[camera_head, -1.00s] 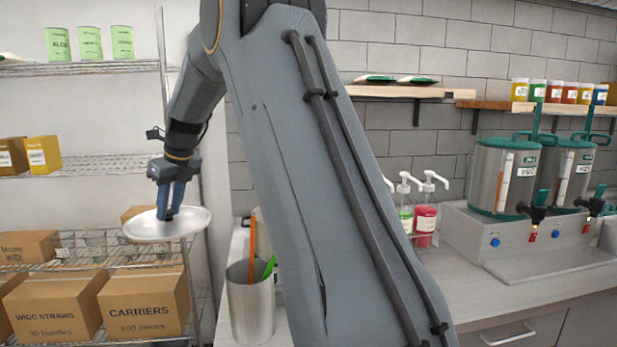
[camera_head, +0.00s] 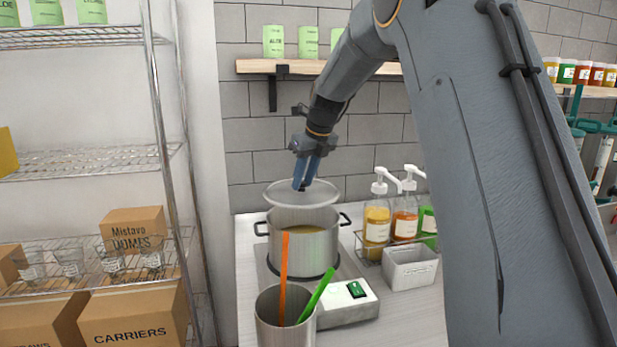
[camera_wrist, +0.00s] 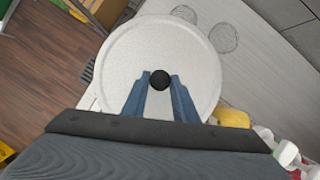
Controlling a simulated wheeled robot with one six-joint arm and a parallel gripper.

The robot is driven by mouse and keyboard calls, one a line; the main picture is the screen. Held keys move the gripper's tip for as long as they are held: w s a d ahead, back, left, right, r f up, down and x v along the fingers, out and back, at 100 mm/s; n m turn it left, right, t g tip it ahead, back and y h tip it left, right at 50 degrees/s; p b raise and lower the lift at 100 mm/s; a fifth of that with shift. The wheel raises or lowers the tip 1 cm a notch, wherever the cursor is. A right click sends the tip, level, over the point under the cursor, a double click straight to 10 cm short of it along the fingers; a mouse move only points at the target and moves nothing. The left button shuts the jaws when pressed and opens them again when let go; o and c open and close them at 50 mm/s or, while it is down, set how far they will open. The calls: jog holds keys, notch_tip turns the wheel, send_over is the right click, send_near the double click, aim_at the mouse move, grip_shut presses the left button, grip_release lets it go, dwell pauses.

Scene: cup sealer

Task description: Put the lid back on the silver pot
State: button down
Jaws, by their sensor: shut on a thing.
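The silver pot (camera_head: 303,243) stands open on a hot plate on the counter, with yellowish-brown contents showing inside and a dark handle at each side. My gripper (camera_head: 304,180) is above it, shut on the black knob (camera_wrist: 160,80) of the round lid (camera_head: 282,194). In the wrist view the lid (camera_wrist: 120,60) covers the pot.
A steel container (camera_head: 272,318) with an orange and a green stick stands in front of the pot. Pump bottles (camera_head: 377,222) and a small metal bin (camera_head: 410,268) are to the right. A wall shelf (camera_head: 300,67) is above; a wire rack (camera_head: 95,163) is left.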

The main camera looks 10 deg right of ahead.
aim_at(307, 192)
jog(key=shift+d+f+b, duration=0.15)
jog(key=shift+f+b, duration=0.75)
jog(key=shift+f, duration=2.05)
jog(key=shift+s+p, duration=0.1)
jog(key=shift+p, duration=0.65)
jog(key=shift+f, duration=0.15)
dwell(0.3)
jog(key=c, duration=0.9)
grip_release()
jog(key=shift+r, duration=3.5)
